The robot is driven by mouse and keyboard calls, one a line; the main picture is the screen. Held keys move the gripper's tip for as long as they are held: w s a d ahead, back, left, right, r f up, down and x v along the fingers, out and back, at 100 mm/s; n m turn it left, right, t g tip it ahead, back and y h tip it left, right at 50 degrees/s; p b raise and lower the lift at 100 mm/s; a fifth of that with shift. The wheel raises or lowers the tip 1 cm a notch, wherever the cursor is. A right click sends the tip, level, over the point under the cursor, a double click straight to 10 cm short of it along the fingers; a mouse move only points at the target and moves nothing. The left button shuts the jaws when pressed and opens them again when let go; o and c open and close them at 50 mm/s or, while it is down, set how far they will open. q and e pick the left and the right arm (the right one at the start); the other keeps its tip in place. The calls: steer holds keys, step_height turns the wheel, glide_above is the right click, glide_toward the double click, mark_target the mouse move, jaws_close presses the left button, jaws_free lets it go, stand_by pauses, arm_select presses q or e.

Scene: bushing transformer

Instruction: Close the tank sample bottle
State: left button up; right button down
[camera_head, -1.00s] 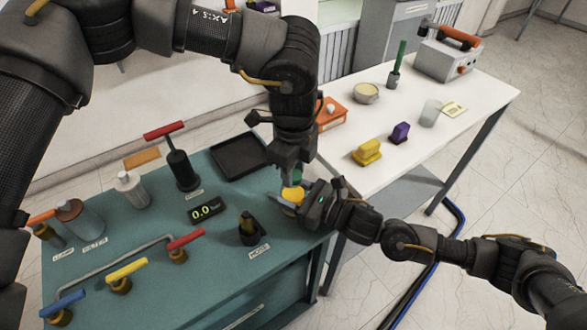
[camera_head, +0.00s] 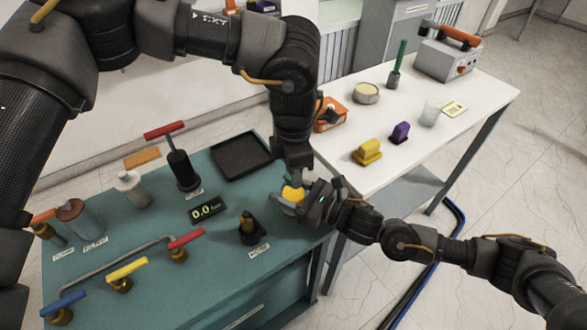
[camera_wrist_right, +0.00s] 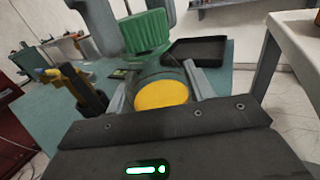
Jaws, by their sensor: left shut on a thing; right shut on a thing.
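The sample bottle shows as a yellow round shape (camera_head: 292,194) at the right edge of the teal bench in the head view. It also shows in the right wrist view (camera_wrist_right: 162,95), between the two fingers. My right gripper (camera_head: 290,203) is shut on it from the right. A green ridged cap (camera_wrist_right: 147,32) shows just above and beyond the bottle in the right wrist view. My left gripper (camera_head: 291,174) points down over the bottle and is shut on the cap. In the head view the cap is mostly hidden. I cannot tell whether cap and bottle touch.
The teal bench (camera_head: 160,235) carries a black tray (camera_head: 241,155), a 0.0 display (camera_head: 207,210), a dark hose fitting (camera_head: 250,232) and several coloured valve handles. The white table (camera_head: 330,160) holds a yellow block (camera_head: 367,152), a purple block (camera_head: 400,132) and a glass (camera_head: 431,113).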

arm_select(q)
steer(key=shift+m, duration=0.9)
steer(key=o, duration=1.1)
steer(key=shift+c, duration=0.2)
steer(key=shift+r, duration=2.25)
steer(key=shift+c, duration=0.3)
